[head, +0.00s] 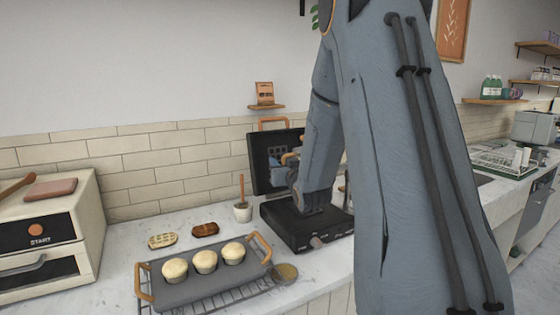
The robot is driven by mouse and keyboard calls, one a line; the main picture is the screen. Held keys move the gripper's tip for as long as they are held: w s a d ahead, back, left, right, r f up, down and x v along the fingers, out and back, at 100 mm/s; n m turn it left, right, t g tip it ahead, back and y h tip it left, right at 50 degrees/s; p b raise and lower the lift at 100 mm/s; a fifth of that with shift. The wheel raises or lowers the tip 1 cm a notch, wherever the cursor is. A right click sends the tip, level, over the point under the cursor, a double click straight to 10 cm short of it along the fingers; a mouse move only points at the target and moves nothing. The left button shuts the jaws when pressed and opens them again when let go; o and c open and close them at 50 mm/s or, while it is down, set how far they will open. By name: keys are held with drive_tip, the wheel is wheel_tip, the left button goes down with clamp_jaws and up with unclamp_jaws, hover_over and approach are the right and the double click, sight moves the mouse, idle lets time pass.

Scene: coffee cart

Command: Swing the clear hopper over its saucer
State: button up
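I cannot make out a clear hopper in the head view. My large grey arm blocks much of the middle and right of the counter. A small round, see-through brownish dish (284,273) lies beside the muffin tray, and I cannot tell whether it is the saucer. The lower end of my arm reaches down over an open black appliance (300,235) with a raised lid. My gripper's fingers cannot be made out there, so neither their opening nor any contact is clear.
A grey tray (210,290) with orange handles holds 3 muffins on a wire rack. A white cup (243,213) with a wooden-handled tool stands left of the black appliance. A cream oven (50,245) stands at the left.

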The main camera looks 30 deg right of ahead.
drive_tip(key=shift+w, duration=0.25)
clamp_jaws()
drive_tip(key=shift+s, duration=0.1)
